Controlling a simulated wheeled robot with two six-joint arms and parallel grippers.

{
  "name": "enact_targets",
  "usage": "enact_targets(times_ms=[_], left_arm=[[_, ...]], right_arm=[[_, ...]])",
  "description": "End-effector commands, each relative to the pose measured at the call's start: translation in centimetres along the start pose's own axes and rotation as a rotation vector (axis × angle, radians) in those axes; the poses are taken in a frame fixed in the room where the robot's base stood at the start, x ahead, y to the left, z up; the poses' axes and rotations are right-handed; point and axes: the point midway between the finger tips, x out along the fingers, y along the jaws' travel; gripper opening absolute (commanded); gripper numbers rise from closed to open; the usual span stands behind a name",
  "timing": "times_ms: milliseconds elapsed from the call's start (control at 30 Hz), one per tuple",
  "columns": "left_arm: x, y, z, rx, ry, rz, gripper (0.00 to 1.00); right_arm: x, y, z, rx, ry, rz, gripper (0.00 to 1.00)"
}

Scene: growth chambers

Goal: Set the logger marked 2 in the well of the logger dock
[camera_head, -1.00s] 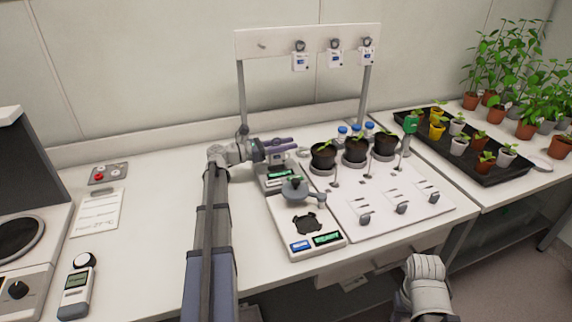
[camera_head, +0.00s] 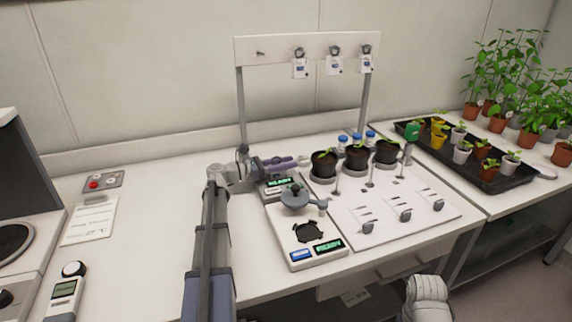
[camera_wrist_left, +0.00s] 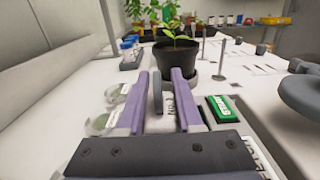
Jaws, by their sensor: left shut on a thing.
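My left gripper (camera_head: 290,162) is low over the back of the logger dock (camera_head: 271,194), whose lit green display faces up. In the left wrist view, its purple fingers (camera_wrist_left: 160,85) are shut on a small pale logger (camera_wrist_left: 168,108) with dark lettering. I cannot read a number on it. The dock's green display (camera_wrist_left: 222,108) shows just right of the fingers. My right gripper is out of view.
Three loggers hang on the rack (camera_head: 286,47); its left hook is empty. Dark pots (camera_head: 324,162) stand close right of the gripper. The bench at left is partly clear.

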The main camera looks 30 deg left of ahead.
Motion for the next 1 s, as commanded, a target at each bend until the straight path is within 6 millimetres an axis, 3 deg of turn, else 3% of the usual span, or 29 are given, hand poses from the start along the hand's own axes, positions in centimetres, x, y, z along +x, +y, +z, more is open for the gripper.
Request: enact_targets(times_ms=[33, 267, 600, 1000], left_arm=[[0.0, 0.0, -0.1, 0.0, 0.0, 0.0, 0.38], [0.0, 0.0, -0.1, 0.0, 0.0, 0.0, 0.64], [0.0, 0.0, 0.5, 0.0, 0.0, 0.0, 0.64], [-7.7, 0.0, 0.2, 0.0, 0.0, 0.003, 0.64]], right_arm=[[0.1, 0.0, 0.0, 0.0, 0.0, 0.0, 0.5], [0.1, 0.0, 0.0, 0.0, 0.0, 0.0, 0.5], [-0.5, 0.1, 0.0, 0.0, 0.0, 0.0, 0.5], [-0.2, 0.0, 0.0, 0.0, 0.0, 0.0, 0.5]])
